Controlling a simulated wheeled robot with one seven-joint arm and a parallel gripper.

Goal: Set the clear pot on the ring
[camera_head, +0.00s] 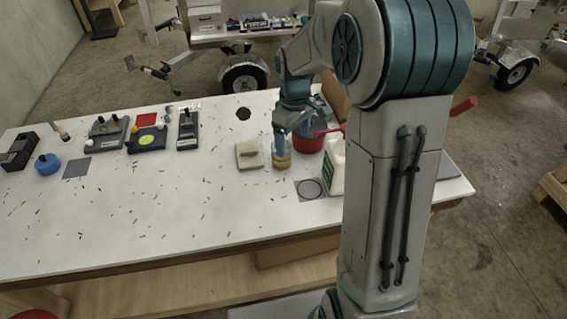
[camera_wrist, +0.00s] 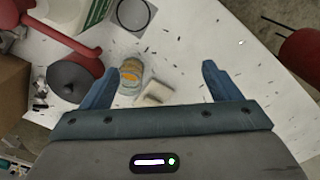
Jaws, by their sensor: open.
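The clear pot (camera_head: 281,161), a small see-through jar with yellow-orange contents, stands on the white table. It also shows in the wrist view (camera_wrist: 131,74), close to the left finger. The ring (camera_head: 309,188) is a dark circle on a grey square, just right of and nearer than the pot; it also shows in the wrist view (camera_wrist: 133,14). My gripper (camera_head: 284,138) is above the pot, pointing down. In the wrist view my gripper (camera_wrist: 170,66) is open with nothing held, and the pot lies toward the left finger rather than centred.
A beige block (camera_head: 249,155) sits left of the pot. A red pot (camera_head: 308,143) with a grey lid and a white bottle (camera_head: 336,166) stand close on the right. A blue round object (camera_head: 47,164) and several dark fixtures are at the far left. Small dark bits litter the table (camera_head: 190,215).

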